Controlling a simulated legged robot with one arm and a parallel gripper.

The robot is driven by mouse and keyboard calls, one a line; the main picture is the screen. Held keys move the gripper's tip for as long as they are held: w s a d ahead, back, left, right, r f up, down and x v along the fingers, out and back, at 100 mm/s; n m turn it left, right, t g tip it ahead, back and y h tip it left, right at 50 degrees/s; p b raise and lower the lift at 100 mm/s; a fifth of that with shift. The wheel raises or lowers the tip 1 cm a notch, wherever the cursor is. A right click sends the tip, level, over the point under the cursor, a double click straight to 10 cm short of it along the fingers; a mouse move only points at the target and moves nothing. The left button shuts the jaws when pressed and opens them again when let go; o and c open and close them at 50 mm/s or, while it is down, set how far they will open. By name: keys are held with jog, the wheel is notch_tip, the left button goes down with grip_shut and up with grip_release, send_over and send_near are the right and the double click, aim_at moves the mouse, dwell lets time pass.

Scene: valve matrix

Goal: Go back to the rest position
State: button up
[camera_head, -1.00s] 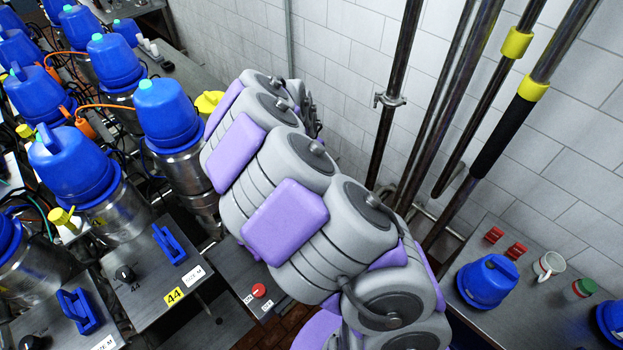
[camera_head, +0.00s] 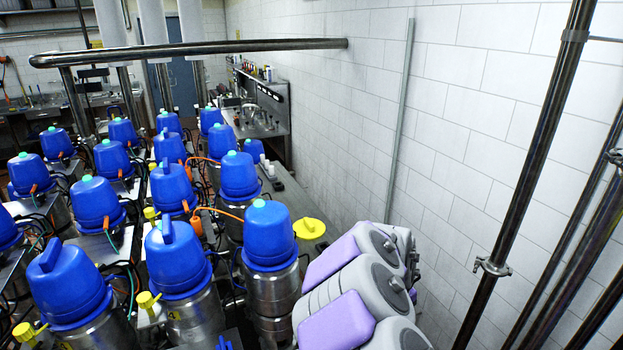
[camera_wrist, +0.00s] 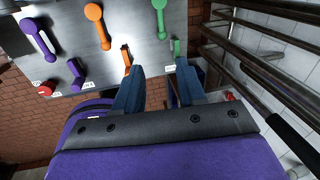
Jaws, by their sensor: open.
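My gripper (camera_wrist: 160,70) shows in the wrist view with its two blue-grey fingers spread apart and nothing between them. A grey metal panel (camera_wrist: 65,22) lies beyond the fingertips. It carries a purple handle (camera_wrist: 38,38), orange handles (camera_wrist: 97,25) and green handles (camera_wrist: 159,15). I cannot tell the gap between the fingertips and the panel. In the head view my grey and purple arm rises from the bottom edge, right of centre; my gripper is not visible there.
Several blue-capped metal valve units (camera_head: 270,240) stand in rows at the left. A white tiled wall (camera_head: 460,110) runs along the right, with dark vertical pipes (camera_head: 530,160) before it. A horizontal pipe (camera_head: 200,48) crosses behind the rows. Brick (camera_wrist: 25,120) shows in the wrist view.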

jog(key=s+a+f+n+b, duration=0.1)
jog(key=s+a+n+b, duration=0.2)
jog(key=s+n, duration=0.7)
jog(key=s+a+f+n+g+y+b, duration=0.1)
jog(key=s+a+f+n+b, duration=0.1)
jog(key=s+n+b, duration=0.5)
jog(key=s+a+f+n+g+y+b, duration=0.1)
jog(key=s+a+n+b, duration=0.3)
jog(key=s+n, duration=1)
jog(key=shift+s+f+b, duration=0.4)
jog(key=shift+f, duration=0.35)
